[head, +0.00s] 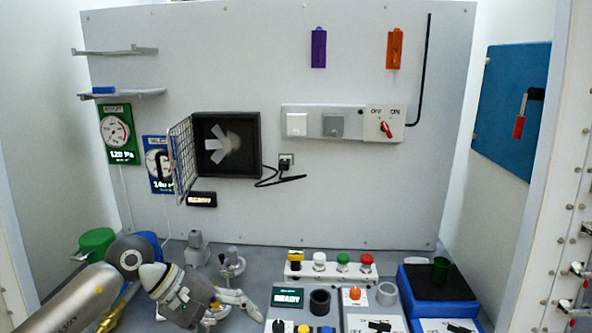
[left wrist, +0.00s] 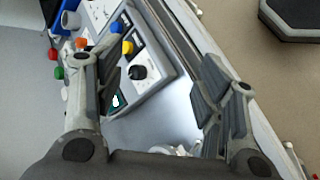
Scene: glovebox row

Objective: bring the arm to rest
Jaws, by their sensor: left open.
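My left gripper (head: 236,306) is low in the head view, left of the button panels, with the arm coming in from the lower left. In the left wrist view its two fingers (left wrist: 160,78) stand wide apart with nothing between them. Beyond the fingers lie a pale surface and the edge of a grey control box (left wrist: 150,75) with a black knob. No object is held. My right gripper is in neither view.
A button strip (head: 330,268), a READY display box (head: 290,296) and a blue box (head: 438,284) stand right of the gripper. A metal stand (head: 232,264) is close behind it. An open mesh door (head: 182,160) juts from the back wall.

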